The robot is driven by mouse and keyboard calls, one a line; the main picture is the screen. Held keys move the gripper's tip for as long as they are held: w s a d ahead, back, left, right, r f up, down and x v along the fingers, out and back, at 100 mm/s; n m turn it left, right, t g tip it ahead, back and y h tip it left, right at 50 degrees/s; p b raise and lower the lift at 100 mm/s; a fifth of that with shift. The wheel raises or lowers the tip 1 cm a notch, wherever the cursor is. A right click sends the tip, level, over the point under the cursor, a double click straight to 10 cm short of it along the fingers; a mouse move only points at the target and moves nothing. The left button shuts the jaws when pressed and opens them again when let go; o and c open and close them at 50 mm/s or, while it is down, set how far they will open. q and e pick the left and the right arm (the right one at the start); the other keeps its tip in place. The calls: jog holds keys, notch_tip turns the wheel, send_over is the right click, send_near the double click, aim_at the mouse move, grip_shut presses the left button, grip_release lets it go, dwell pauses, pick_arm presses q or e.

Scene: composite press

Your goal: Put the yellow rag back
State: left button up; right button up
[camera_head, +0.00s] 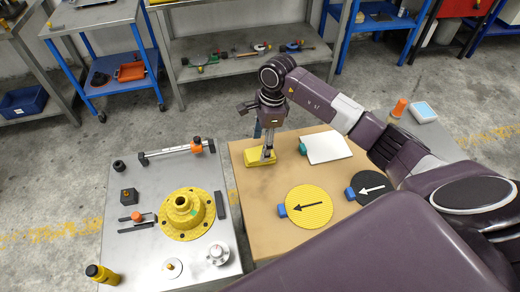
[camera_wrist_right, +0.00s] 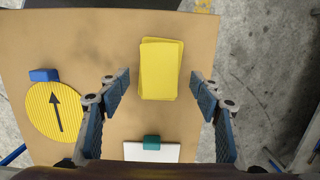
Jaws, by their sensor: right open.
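The yellow rag (camera_head: 254,159), a folded yellow stack, lies on the brown board near its far left corner. In the right wrist view the rag (camera_wrist_right: 161,68) lies flat, upper centre. My right gripper (camera_head: 268,148) is above the rag, pointing down, and partly hides it in the head view. In the right wrist view my right gripper (camera_wrist_right: 161,86) is open, with one finger on either side of the rag and clear gaps to both. Nothing is held. I cannot tell the exact height of the fingertips over the rag. My left gripper is not in view.
The brown board (camera_head: 247,208) also bears a white pad (camera_head: 326,148), a yellow disc (camera_head: 309,206) and a black disc (camera_head: 369,188), each with a tab. Left is a metal table (camera_head: 116,245) with a yellow flange (camera_head: 186,214) and small tools. Shelves stand behind.

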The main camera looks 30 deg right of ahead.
notch_tip(320, 180, up, 9)
jog(key=d+b, duration=0.1)
jog(key=b, duration=0.1)
jog(key=shift+s+d, duration=0.15)
jog(key=shift+s, duration=0.05)
dwell(0.4)
